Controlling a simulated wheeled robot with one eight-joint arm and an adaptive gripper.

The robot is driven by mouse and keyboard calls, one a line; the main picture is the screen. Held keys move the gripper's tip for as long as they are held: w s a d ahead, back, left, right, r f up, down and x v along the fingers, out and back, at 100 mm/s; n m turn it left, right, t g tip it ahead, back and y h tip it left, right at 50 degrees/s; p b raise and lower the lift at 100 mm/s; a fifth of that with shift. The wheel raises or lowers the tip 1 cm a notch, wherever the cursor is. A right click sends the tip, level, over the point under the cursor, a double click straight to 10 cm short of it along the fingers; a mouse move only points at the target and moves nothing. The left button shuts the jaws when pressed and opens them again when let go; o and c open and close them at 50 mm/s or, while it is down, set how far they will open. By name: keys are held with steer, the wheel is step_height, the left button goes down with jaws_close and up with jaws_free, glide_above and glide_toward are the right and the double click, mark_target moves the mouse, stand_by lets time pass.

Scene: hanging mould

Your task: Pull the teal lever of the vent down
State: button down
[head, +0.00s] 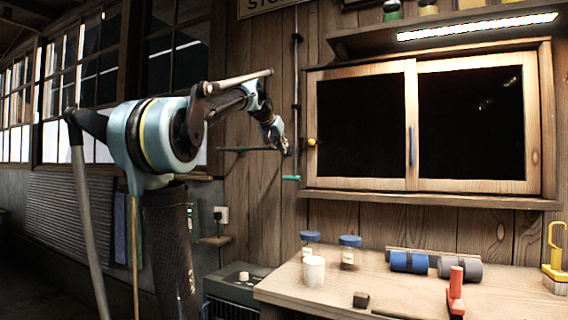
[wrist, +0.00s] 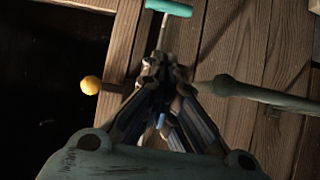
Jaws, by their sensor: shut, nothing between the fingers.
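The teal lever (head: 291,178) of the vent sticks out from the plank wall, left of the cabinet's lower left corner. In the wrist view its teal handle (wrist: 168,8) is at the top edge, on a thin pale rod that runs toward my fingertips. My gripper (head: 284,148) is shut and empty, a little above the teal handle in the head view. In the wrist view my gripper (wrist: 165,66) has its fingertips together over the rod's near end. I cannot tell whether they touch it. The vent's opening cannot be made out.
A wooden cabinet (head: 411,186) with dark panes and a yellow knob (head: 312,142) is just right of my gripper; the knob also shows in the wrist view (wrist: 90,85). A dark green bar (head: 245,149) runs along the wall to the left. A workbench (head: 400,285) with jars and tools stands below.

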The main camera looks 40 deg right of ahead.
glide_above(291, 179)
steer(key=a, duration=0.1)
step_height(291, 179, down, 6)
steer(key=shift+s+d+f, duration=0.1)
steer(key=shift+f, duration=0.75)
steer(key=shift+s+d+f, duration=0.1)
steer(key=shift+f, duration=0.75)
steer(key=shift+f, duration=2.5)
steer(key=shift+a, duration=0.1)
steer(key=d+r+v, duration=0.1)
steer(key=r+v, duration=0.1)
steer(key=v, duration=1)
steer(key=shift+w+r, duration=0.2)
steer(key=shift+r, duration=0.3)
